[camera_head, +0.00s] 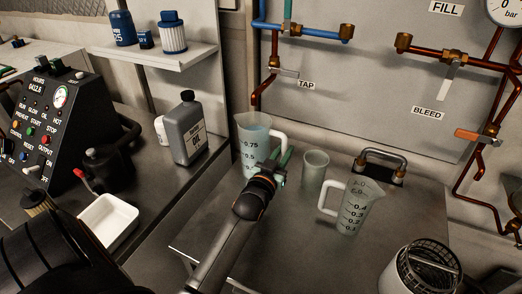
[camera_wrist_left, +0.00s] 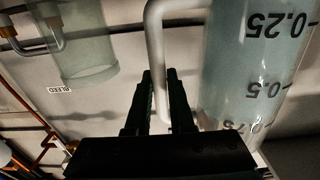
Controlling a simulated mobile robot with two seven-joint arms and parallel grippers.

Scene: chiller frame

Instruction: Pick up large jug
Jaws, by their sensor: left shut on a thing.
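The large jug (camera_head: 252,133) is a translucent, bluish measuring jug with dark scale marks and a white handle. It is upright at the back left of the grey bench top. My left gripper (camera_head: 278,172) is at the jug's right side and hides part of its lower body. In the left wrist view the jug (camera_wrist_left: 250,60) is at the right, upside down in the picture. Its handle (camera_wrist_left: 155,45) runs down between the fingers of my left gripper (camera_wrist_left: 158,85), which is shut on it. Whether the jug's base touches the bench is hard to tell. My right gripper is not in view.
A clear beaker (camera_head: 315,169) stands just right of my left gripper, and a smaller jug (camera_head: 352,208) is further right. A metal handle fitting (camera_head: 383,162) is behind them. A grey oil bottle (camera_head: 188,135) stands left. Pipes (camera_head: 300,31) cross the back panel.

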